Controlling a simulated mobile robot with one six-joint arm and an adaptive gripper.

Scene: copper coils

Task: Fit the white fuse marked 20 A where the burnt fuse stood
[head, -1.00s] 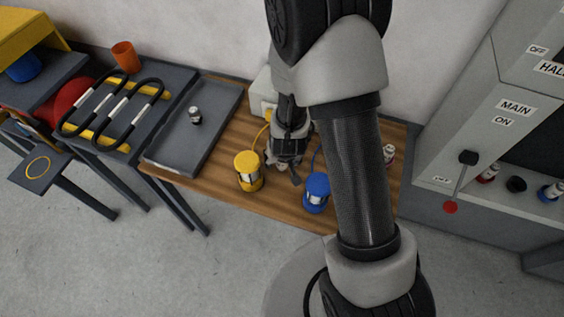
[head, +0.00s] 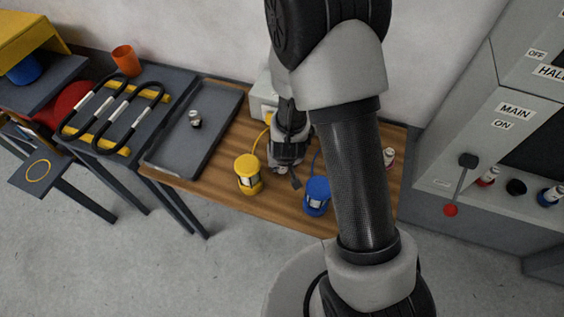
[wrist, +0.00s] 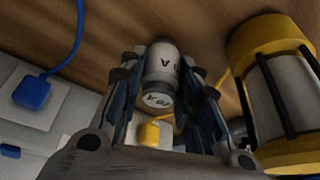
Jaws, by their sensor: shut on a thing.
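My gripper (wrist: 165,85) is shut on a white cylindrical fuse (wrist: 161,62). Dark lettering on its side and end is partly readable as a "0" and an "A". In the head view my gripper (head: 284,167) is low over the wooden table (head: 222,188), between a yellow and a blue lantern-like device. The fuse is too small to make out there. On the panel ledge at right, a dark round seat (head: 516,187) lies between a red-marked fuse (head: 488,175) and a blue-marked fuse (head: 550,194). A small white and dark cylinder (head: 195,120) stands on the grey tray (head: 173,160).
The yellow device (head: 248,173) and blue device (head: 316,195) flank my gripper. A red and white fuse (head: 389,157) stands at the table's right. The MAIN lever (head: 467,162) with a red knob juts out in front of the panel. The floor in front is clear.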

